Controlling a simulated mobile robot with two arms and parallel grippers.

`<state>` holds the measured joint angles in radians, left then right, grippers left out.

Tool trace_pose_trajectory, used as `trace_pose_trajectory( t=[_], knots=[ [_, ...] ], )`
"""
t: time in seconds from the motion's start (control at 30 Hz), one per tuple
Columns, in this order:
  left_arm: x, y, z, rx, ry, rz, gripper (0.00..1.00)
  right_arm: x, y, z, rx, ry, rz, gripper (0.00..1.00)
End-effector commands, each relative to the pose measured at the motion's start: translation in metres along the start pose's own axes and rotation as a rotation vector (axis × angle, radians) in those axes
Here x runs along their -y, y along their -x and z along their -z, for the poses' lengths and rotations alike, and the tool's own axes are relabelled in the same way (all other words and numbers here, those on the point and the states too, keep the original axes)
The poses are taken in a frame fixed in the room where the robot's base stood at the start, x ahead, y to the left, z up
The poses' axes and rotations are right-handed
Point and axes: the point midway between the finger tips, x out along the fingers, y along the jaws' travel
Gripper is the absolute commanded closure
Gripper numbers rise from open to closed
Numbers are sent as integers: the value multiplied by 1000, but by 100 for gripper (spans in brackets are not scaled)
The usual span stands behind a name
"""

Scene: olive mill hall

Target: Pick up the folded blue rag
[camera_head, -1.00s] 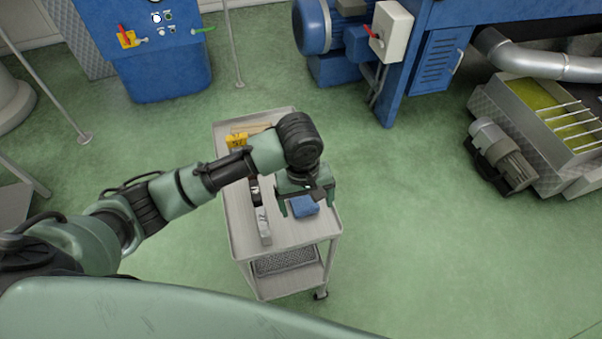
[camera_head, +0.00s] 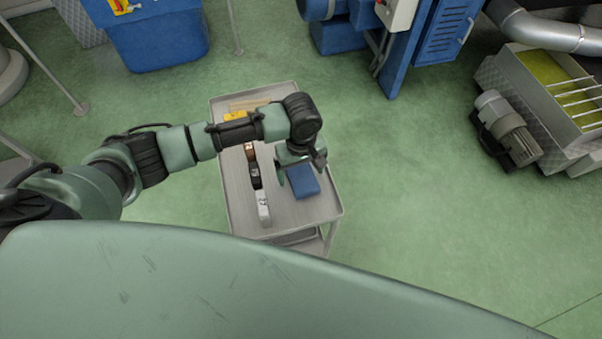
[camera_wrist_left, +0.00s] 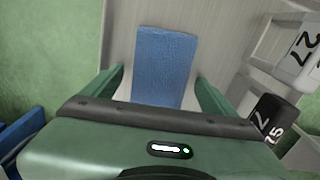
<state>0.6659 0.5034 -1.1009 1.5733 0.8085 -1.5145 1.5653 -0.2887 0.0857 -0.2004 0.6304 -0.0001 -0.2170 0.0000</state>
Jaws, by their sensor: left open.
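The folded blue rag (camera_head: 303,181) lies flat on the top of a grey cart (camera_head: 234,205). It also shows in the left wrist view (camera_wrist_left: 165,62), between and beyond the fingers. My left gripper (camera_head: 299,176) is open over the rag's far end, with its fingers pointing down. In the left wrist view the left gripper's (camera_wrist_left: 160,85) fingers stand either side of the rag, and nothing is held. I cannot tell the exact height above the cart. My right gripper is not in view.
A row of dark, brown and light numbered blocks (camera_head: 255,180) stands left of the rag. A yellow item (camera_head: 236,115) and a wooden piece (camera_head: 250,104) lie at the cart's far end. Blue machines (camera_head: 160,40) stand behind.

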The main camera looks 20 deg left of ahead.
Motion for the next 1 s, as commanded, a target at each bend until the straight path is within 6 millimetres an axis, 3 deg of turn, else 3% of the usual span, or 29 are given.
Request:
trace_pose_trajectory(
  t=[0.13, 0.37, 0.4, 0.77, 1.0],
  knots=[
    [0, 0, 0, 0, 0, 0, 13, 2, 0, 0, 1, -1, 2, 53],
    [0, 0, 0, 0, 0, 0, 77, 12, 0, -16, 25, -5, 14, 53],
    [0, 0, 0, 0, 0, 0, 79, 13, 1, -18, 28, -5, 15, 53],
    [-1, 8, 0, 0, -1, -2, 79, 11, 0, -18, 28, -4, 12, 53],
    [-2, 45, 0, -1, -1, -6, 79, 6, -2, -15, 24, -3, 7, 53]
  ],
)
